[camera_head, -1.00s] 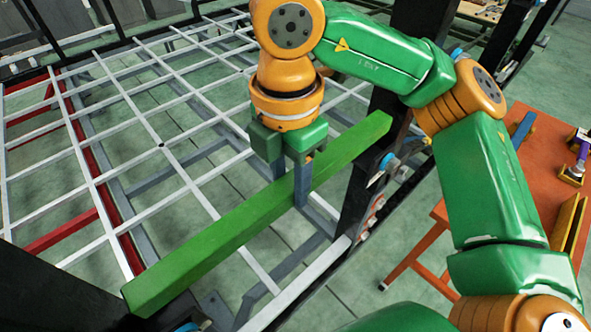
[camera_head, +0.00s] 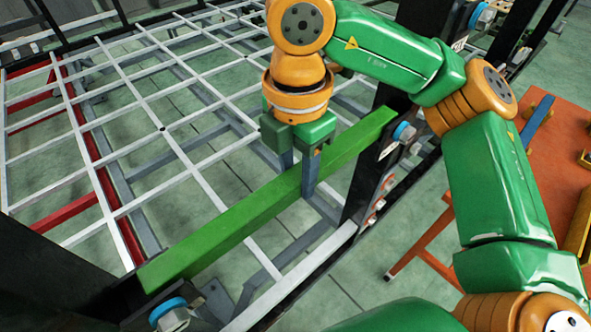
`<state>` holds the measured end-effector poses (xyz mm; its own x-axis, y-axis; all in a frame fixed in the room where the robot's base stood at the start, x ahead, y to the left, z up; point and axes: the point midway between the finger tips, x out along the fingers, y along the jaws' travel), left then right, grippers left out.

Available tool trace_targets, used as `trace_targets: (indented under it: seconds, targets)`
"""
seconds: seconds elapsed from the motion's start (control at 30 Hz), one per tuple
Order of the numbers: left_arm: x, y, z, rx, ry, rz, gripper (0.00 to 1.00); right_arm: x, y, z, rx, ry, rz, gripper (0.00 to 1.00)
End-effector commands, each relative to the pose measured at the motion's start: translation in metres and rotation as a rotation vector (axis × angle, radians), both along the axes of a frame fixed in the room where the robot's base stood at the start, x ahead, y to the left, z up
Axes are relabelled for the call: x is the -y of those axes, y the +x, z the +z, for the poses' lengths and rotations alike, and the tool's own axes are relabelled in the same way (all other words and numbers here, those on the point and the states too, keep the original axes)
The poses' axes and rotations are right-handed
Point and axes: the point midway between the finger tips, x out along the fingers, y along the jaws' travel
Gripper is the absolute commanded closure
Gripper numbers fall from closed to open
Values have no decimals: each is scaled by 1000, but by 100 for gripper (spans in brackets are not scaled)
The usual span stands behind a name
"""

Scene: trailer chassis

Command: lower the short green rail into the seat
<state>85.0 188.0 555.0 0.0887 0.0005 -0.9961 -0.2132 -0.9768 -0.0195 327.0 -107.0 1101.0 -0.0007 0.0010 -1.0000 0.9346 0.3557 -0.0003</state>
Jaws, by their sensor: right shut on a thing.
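The short green rail (camera_head: 240,216) runs diagonally across the near end of the trailer frame, from lower left to upper right. My right gripper (camera_head: 300,180) is shut on it near its middle, with the fingers pointing down on either side. The rail's right end lies close to a dark upright (camera_head: 367,165), and its left end is beside a dark post (camera_head: 60,270) with a blue-ringed knob (camera_head: 168,308). I cannot tell whether either end touches its seat. My left gripper is not in view.
The white lattice of the chassis (camera_head: 166,130) spreads behind the rail, with red beams (camera_head: 98,190) at left. A white bar (camera_head: 300,275) runs in front of the rail. An orange table (camera_head: 550,150) with tools stands at right. Blue-ringed knobs (camera_head: 404,132) stick out of the right upright.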

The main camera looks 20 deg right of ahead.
Motion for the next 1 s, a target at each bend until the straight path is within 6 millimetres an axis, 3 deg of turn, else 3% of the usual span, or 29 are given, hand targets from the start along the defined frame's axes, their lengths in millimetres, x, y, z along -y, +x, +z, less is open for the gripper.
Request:
trace_targets:
  seconds: [0.47, 0.5, 0.6, 0.87, 1.0]
  targets:
    - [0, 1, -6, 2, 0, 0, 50, 0, 0, -5, 2, 1, 0, 100]
    - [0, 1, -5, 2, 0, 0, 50, 0, 0, -4, 2, 1, 0, 46]
    - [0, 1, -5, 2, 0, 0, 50, 0, 0, -4, 2, 1, 0, 22]
    - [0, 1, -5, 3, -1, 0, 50, 0, 0, -5, 0, 0, 0, 22]
    - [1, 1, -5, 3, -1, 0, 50, -1, 1, 14, 4, 0, -2, 22]
